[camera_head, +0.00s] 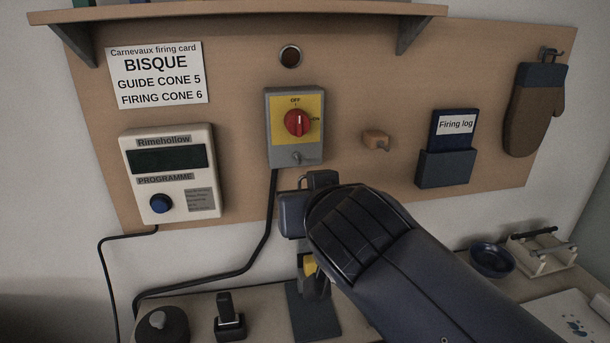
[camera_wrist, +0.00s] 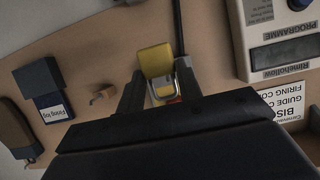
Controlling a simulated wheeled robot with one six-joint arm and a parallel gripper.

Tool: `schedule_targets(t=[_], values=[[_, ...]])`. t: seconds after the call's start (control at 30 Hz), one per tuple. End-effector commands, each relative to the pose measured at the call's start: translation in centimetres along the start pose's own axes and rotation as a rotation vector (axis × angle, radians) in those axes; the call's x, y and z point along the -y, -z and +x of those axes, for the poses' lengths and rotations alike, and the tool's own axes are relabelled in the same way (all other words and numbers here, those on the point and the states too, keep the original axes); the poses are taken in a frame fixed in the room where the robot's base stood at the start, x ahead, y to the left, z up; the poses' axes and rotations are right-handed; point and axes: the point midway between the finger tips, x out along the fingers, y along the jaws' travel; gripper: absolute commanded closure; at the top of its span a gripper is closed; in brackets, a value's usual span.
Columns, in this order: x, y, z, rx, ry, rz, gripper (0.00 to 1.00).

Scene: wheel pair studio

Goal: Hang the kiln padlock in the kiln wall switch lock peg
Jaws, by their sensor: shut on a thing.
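The kiln wall switch (camera_head: 270,135) is a grey box with a yellow plate and red knob (camera_head: 297,122), on the board in the head view. Its small grey lock peg (camera_head: 303,157) sticks out below the knob and looks bare. My gripper (camera_head: 314,279) points down below the switch, shut on the yellow kiln padlock (camera_head: 310,265). The padlock is mostly hidden in the head view. In the wrist view my gripper (camera_wrist: 160,70) has its fingers either side of the padlock (camera_wrist: 154,60), its metal shackle showing towards the palm. The padlock is lower than the peg.
A controller (camera_head: 170,175) hangs left of the switch. A wooden peg (camera_head: 376,140), log holder (camera_head: 445,168) and mitt (camera_head: 532,110) are to the right. A dark stand (camera_head: 313,312) is on the bench below my gripper. A shelf (camera_head: 240,11) overhangs the board. A black cable (camera_head: 270,215) runs down from the switch.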

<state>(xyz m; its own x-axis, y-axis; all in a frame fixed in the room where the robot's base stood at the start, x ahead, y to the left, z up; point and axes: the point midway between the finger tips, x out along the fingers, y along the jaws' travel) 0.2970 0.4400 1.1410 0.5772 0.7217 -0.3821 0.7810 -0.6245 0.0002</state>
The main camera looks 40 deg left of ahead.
Motion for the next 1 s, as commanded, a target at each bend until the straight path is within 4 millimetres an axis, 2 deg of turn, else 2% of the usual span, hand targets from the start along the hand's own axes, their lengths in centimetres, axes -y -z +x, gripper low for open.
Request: schedule_targets(t=[0.5,1.0], values=[[0.0,1.8,4.2,0.001,-0.001,0.001,0.90],[0.0,2.0,4.9,-0.001,0.000,0.001,0.90]])
